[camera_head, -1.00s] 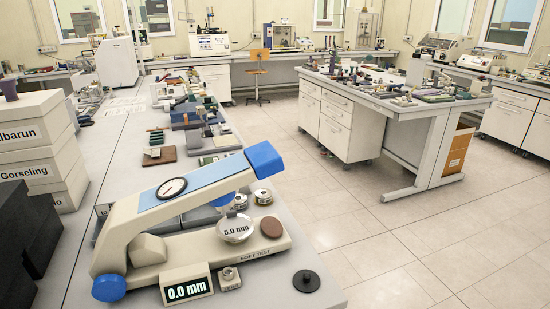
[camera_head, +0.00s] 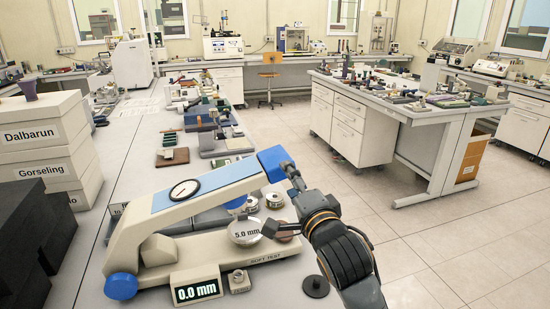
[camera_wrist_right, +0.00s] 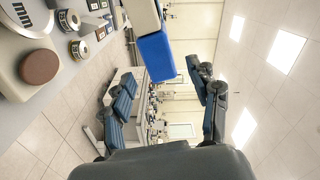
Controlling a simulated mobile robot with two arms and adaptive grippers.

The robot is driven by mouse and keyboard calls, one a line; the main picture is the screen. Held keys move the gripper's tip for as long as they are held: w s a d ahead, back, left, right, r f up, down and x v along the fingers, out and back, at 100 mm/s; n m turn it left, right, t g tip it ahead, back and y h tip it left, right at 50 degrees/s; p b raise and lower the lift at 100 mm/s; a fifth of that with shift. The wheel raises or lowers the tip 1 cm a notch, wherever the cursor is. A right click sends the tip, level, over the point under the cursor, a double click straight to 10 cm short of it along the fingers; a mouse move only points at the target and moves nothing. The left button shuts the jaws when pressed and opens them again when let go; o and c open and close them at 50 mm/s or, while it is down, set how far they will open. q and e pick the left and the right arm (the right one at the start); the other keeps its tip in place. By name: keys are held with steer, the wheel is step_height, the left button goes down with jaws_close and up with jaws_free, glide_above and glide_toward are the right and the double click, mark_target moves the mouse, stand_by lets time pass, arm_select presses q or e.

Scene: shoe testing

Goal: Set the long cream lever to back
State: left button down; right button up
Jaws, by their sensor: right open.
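The soft tester (camera_head: 150,260) stands on the near bench. Its long cream lever (camera_head: 215,191), with a blue top strip and a dial, slopes up to the right to a blue end grip (camera_head: 275,161). My right gripper (camera_head: 278,199) is open beside the blue grip, with one finger close to it and the other lower, near the brown pad. In the right wrist view the blue grip (camera_wrist_right: 156,56) shows beyond and between the open fingers (camera_wrist_right: 161,72); I cannot tell whether they touch it. The display (camera_head: 196,288) reads 0.0 mm. My left gripper is not in view.
A black round disc (camera_head: 315,286) lies near the bench's right edge. White labelled boxes (camera_head: 45,150) stand at the left. The floor to the right is clear.

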mark_target(275, 158)
steer(key=p+x, duration=0.2)
steer(key=x, duration=0.8)
steer(key=shift+w, duration=0.3)
steer(key=shift+x, duration=0.8)
steer(key=shift+f, duration=0.15)
jaws_close()
